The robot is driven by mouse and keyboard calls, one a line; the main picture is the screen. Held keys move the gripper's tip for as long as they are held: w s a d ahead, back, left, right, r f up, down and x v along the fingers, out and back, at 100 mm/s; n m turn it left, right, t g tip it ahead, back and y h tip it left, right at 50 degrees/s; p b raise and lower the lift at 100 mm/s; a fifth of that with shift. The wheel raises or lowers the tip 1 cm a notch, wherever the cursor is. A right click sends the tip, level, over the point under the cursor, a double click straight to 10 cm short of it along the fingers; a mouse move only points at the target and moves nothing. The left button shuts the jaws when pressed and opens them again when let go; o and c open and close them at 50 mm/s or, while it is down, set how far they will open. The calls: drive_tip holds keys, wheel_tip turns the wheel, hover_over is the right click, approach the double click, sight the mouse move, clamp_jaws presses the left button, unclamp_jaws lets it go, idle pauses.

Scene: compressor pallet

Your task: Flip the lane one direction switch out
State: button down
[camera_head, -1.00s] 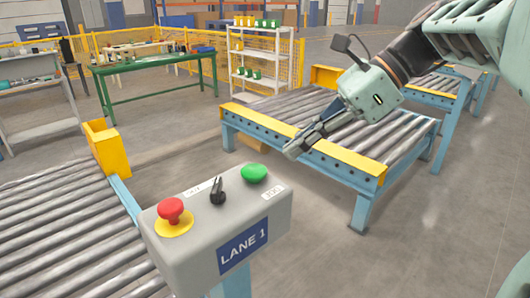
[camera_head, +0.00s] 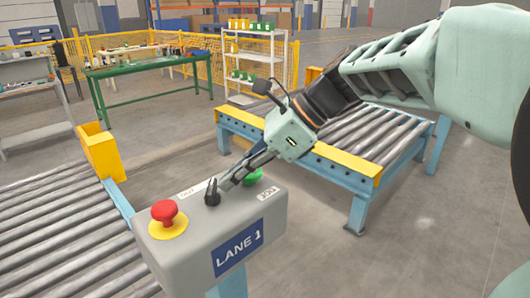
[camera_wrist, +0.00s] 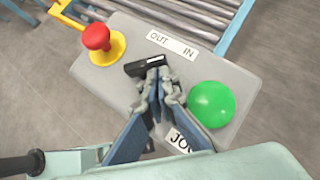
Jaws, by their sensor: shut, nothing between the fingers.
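The lane one control box (camera_head: 190,245) has a "LANE 1" sign on its front. The black direction switch (camera_head: 212,192) sits on its top between the red button and the green button. In the wrist view the switch (camera_wrist: 146,67) lies below a white label (camera_wrist: 172,43) reading OUT on the left and IN on the right. My gripper (camera_head: 226,184) is shut and empty, reaching down to the switch from the right. In the wrist view its fingertips (camera_wrist: 158,78) are right at the near side of the switch; I cannot tell whether they touch it.
The red mushroom button (camera_head: 164,212) on its yellow base is left of the switch. The green button (camera_wrist: 211,103) is close to the right of my fingers, above a JOG label (camera_wrist: 184,141). A roller conveyor (camera_head: 60,220) lies at left, another (camera_head: 370,125) behind.

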drive_tip(key=shift+r+p, duration=0.1)
drive_tip(key=shift+p, duration=0.35)
drive_tip(key=shift+w+a+n+g+p, duration=0.1)
drive_tip(key=shift+w+n+g+p, duration=0.2)
drive_tip(key=shift+n+g+p, duration=0.8)
